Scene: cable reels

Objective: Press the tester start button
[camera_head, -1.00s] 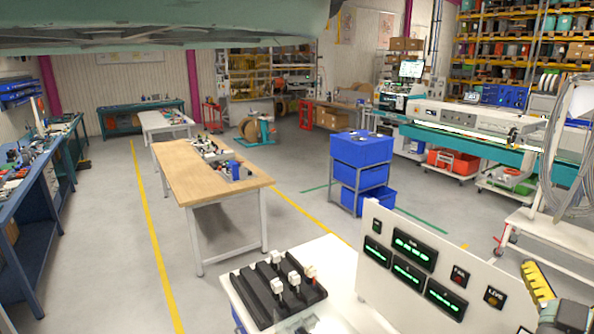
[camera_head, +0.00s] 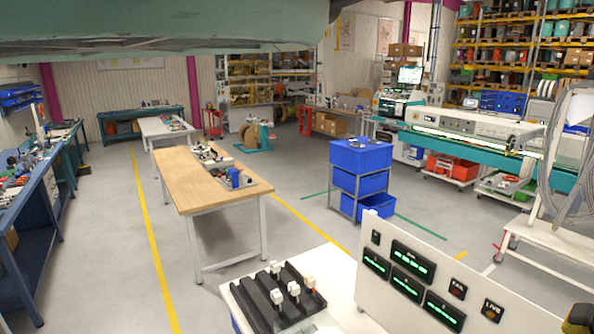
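The tester has an upright cream panel (camera_head: 400,309) at the lower right, with several dark displays showing green readouts. A small dark indicator with a green mark (camera_head: 375,238) sits at its upper left. A red-lettered indicator (camera_head: 458,288) and an amber-lettered indicator (camera_head: 492,310) sit at its right. I cannot make out a start button. A black fixture (camera_head: 272,302) with white connectors lies on the white bench left of the panel. A dark and yellow piece (camera_head: 580,318) at the bottom right edge is possibly part of my gripper; no fingertips are discernible.
A wooden-topped table (camera_head: 205,188) stands left of centre. A rack of blue bins (camera_head: 360,155) stands behind the tester. A white cart with coiled cable (camera_head: 572,160) is at the right. The grey floor between the table and the bins is clear.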

